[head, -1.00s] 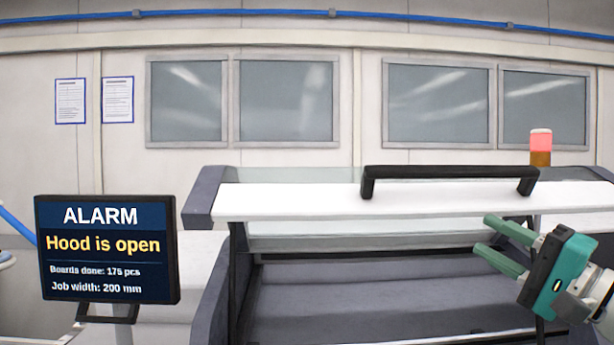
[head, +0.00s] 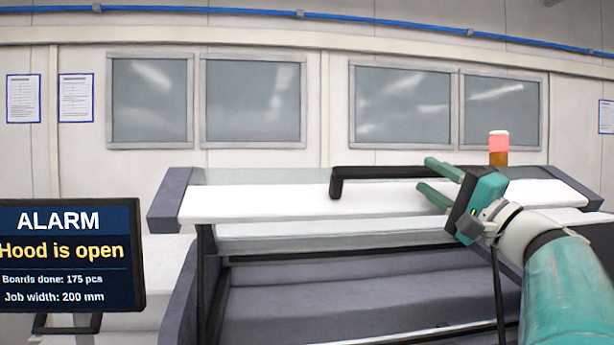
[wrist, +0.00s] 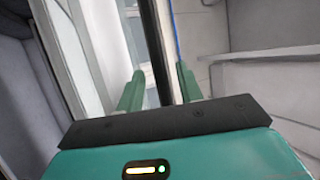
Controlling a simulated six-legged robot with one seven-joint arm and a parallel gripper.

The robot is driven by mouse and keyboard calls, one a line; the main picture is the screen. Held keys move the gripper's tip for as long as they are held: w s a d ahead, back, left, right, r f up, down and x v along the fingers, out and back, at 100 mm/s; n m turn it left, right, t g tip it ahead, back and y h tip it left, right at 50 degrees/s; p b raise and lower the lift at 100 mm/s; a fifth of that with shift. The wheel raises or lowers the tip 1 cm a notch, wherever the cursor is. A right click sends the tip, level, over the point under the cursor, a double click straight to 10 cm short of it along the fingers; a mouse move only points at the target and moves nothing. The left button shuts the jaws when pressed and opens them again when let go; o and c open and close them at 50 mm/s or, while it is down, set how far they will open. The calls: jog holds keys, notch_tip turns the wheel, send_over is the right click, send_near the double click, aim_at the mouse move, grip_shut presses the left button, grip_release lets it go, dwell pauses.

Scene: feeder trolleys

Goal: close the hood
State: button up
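The hood (head: 260,203) is a white-edged panel with a clear part, raised over the open dark machine bay. Its black bar handle (head: 380,172) runs along the top of the front panel. My gripper (head: 424,174) is at the right part of the handle, its two green fingers apart. In the wrist view a dark bar, which looks like the handle (wrist: 156,50), runs lengthwise in line with the gap between the fingers (wrist: 158,78). I cannot tell whether the fingers touch it. The right end of the handle is hidden behind my gripper.
An alarm screen (head: 66,255) reading "Hood is open" stands at the left. A signal lamp (head: 499,148), red over orange, stands behind the hood at the right. A wall with windows (head: 253,100) is behind. The bay (head: 340,305) below the hood looks empty.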

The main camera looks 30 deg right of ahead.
jog(key=shift+w+a+r, duration=0.15)
jog(key=shift+w+r, duration=0.15)
jog(key=shift+w, duration=0.35)
grip_shut()
jog(key=shift+f, duration=0.2)
